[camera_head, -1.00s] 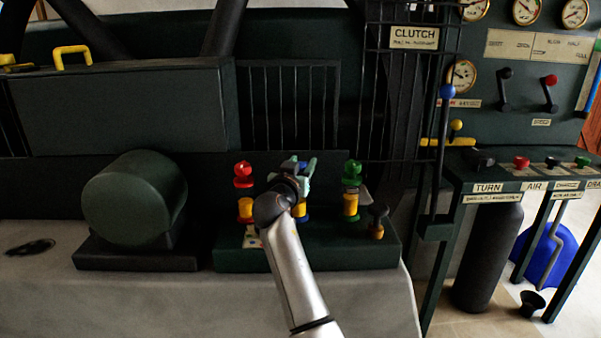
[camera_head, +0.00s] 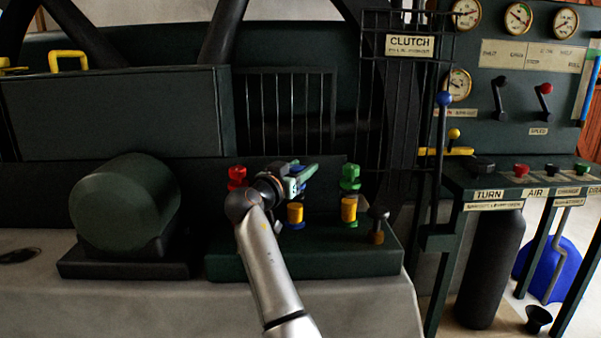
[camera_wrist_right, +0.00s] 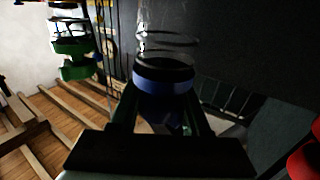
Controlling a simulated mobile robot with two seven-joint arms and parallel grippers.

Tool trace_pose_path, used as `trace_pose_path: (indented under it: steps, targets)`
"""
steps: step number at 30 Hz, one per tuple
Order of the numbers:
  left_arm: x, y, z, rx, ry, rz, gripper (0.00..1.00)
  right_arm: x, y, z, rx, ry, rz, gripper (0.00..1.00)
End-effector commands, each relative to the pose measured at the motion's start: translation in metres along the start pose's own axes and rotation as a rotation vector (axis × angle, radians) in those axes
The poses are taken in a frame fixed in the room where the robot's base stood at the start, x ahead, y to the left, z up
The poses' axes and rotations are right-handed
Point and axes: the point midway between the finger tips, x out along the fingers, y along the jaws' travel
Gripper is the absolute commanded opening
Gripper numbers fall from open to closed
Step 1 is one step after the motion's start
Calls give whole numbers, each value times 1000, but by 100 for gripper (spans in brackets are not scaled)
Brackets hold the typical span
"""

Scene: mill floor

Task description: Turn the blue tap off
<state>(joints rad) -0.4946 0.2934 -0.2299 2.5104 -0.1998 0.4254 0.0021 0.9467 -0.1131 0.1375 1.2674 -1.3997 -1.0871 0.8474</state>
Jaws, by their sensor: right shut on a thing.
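The blue tap (camera_head: 295,213) stands in the middle of the row on the dark green bench block. It has a yellow body and a blue base, and its top is mostly hidden by my gripper. My right gripper (camera_head: 304,175) is at the top of this tap, its fingers pointing right. In the right wrist view the blue tap's handle (camera_wrist_right: 165,80) sits between the two fingers, which are shut on it. My left gripper is not in view.
A red tap (camera_head: 237,175) stands close on the left, partly behind my arm. A green tap (camera_head: 349,177) stands on the right, with a small dark knob (camera_head: 377,225) beside it. A tall blue-topped lever (camera_head: 443,99) rises further right.

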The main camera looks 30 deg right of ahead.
Motion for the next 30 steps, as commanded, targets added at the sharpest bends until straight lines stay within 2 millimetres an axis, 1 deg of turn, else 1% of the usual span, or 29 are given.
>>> trace_pose_path:
  steps: [1, 16, 17, 21, 24, 30]
  targets:
    - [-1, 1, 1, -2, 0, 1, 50, 1, 0, -3, 4, 7, 2, 0]
    - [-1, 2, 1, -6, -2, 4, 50, 1, 1, -4, 4, 8, 8, 0]
    - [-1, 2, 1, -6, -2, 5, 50, 1, 1, -4, 4, 8, 8, 50]
    - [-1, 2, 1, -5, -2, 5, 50, 1, 1, -3, 3, 6, 8, 66]
    - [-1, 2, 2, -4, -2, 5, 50, 0, 0, -2, 2, 4, 8, 75]
    - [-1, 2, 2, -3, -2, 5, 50, 0, 0, -1, 1, 2, 8, 75]
